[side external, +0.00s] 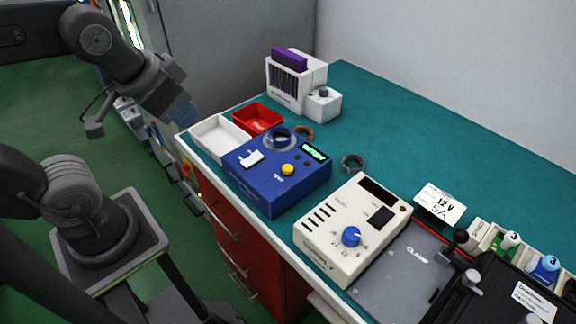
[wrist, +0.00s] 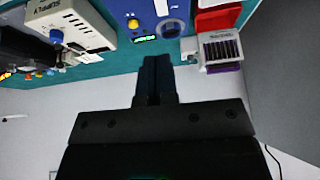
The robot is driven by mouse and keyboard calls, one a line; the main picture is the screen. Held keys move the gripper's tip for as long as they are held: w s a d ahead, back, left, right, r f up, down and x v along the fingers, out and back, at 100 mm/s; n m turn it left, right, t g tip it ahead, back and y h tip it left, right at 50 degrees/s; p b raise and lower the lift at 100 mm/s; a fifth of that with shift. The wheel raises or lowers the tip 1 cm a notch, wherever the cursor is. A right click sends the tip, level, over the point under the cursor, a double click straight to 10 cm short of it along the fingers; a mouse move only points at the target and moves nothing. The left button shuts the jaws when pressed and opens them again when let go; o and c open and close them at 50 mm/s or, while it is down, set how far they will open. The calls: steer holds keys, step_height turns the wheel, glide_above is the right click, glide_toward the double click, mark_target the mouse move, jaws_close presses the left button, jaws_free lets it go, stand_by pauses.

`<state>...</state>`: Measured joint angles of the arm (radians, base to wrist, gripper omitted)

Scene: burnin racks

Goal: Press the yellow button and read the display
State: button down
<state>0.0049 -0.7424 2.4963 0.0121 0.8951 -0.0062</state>
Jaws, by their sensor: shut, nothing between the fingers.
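The yellow button (side external: 288,170) is on the top of a blue box (side external: 251,184). A small green lit display (side external: 314,151) sits at the far right of the same box top; its characters are too small to read. In the wrist view the yellow button (wrist: 133,24) and the green display (wrist: 145,38) show near the top edge. My gripper (side external: 184,112) is raised to the left of the box, apart from the button and over the trays' left side. In the wrist view its dark fingers (wrist: 155,72) are together and empty.
A white tray (side external: 219,152) and a red tray (side external: 278,119) lie beyond the blue box. A white slotted unit (side external: 314,72) stands behind them. A cream supply box (side external: 331,252) with a blue knob stands in front. The teal bench is clear at the back right.

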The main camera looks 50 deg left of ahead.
steer(key=m+t+y, duration=0.1)
steer(key=m+t, duration=0.3)
steer(key=m, duration=0.4)
glide_above(289, 170)
step_height(289, 170, down, 5)
steer(key=shift+r, duration=0.1)
steer(key=shift+a+f, duration=0.1)
steer(key=shift+f, duration=4.3)
steer(key=shift+f, duration=0.15)
steer(key=shift+f, duration=0.25)
